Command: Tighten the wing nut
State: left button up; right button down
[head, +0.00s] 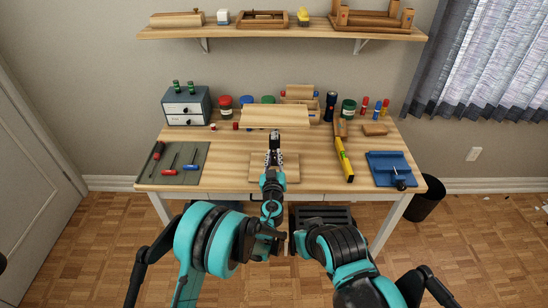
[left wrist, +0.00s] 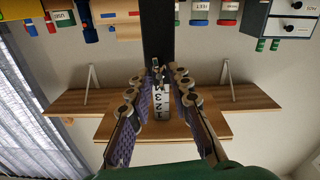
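My left gripper (head: 274,158) hangs over a wooden board (head: 289,175) at the front middle of the desk. In the left wrist view my left gripper (left wrist: 157,78) is open, its two padded fingers apart. A small metallic part (left wrist: 156,69) shows between the fingertips, close to a white piece with dark characters (left wrist: 161,101). I cannot tell whether the metallic part is the wing nut. A dark upright bar (left wrist: 157,35) lies beyond it. In the head view my arm hides most of this spot.
A green mat (head: 150,174) with several tools lies left. A drawer box (head: 187,106), jars and a wooden panel (head: 275,115) stand behind.

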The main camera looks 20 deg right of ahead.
pick_arm(q)
grip_shut()
jog(key=shift+m, duration=0.3)
jog(key=m, duration=0.9)
jog(key=shift+d, duration=0.2)
jog(key=m, duration=0.5)
jog(key=shift+f, duration=0.15)
jog(key=m, duration=0.5)
jog(key=shift+s+f, duration=0.1)
jog(key=shift+m, duration=0.3)
jog(key=shift+d, duration=0.1)
